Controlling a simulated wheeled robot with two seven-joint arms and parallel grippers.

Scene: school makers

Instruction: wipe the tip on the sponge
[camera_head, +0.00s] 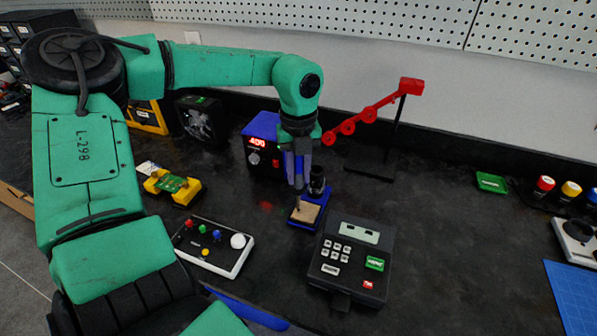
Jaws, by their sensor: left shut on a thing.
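The tan sponge (306,211) lies in a small blue holder (302,226) near the middle of the table. A dark, round upright part (317,182) stands at the back of the holder. My left gripper (297,180) points down just behind and above the sponge, beside that dark part. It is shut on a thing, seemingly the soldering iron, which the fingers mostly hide. I cannot make out the tip or whether it touches the sponge. My right gripper is not in view.
A blue station (259,147) reading 400 stands behind the gripper. A red arm on a black stand (372,112) rises to the right. A dark keypad device (347,262), a button box (213,246) and a yellow holder with a green board (172,185) surround the sponge.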

